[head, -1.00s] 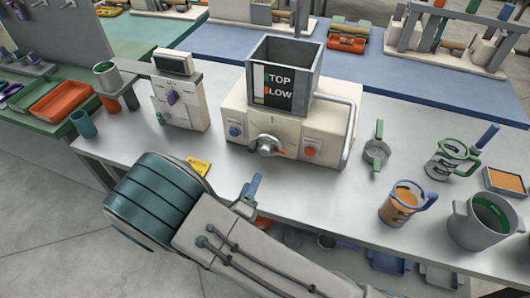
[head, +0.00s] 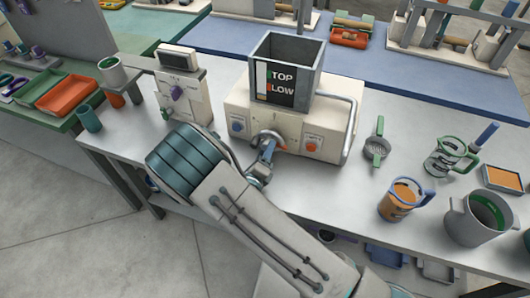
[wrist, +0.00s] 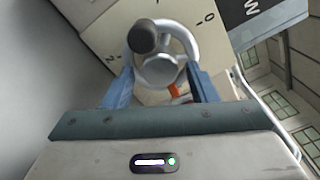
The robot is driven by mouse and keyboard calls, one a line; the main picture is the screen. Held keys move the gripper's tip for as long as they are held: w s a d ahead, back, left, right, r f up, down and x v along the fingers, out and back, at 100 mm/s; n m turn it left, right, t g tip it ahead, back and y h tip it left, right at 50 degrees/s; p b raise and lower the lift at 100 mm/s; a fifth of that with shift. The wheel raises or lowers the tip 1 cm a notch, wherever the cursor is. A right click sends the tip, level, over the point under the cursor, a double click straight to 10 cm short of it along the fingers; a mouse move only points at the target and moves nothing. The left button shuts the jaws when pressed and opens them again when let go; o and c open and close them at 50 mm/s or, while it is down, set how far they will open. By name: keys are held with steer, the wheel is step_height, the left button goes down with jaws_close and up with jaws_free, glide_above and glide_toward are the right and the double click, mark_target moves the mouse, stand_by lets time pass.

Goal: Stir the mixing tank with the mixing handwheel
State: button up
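The mixing tank (head: 287,72), a grey open square hopper with a STOP/SLOW label, sits on a cream machine body (head: 241,104). The mixing handwheel (head: 262,136) is on its front, partly hidden by my gripper (head: 268,150). In the wrist view the handwheel (wrist: 163,70) is a silver ring with a hub and a dark round knob (wrist: 141,36) at its upper left. My gripper (wrist: 160,74) is open, one blue finger on each side of the wheel's lower part. I cannot tell whether the fingers touch the rim.
A pipe (head: 352,125) runs down the machine's right side. A cream meter box (head: 182,95) stands left. A strainer (head: 376,148), jugs and a grey pot (head: 478,222) stand right.

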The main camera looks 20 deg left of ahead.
steer(key=c, duration=0.7)
steer(key=shift+c, duration=0.2)
steer(key=shift+f+m, duration=0.1)
steer(key=shift+m, duration=0.2)
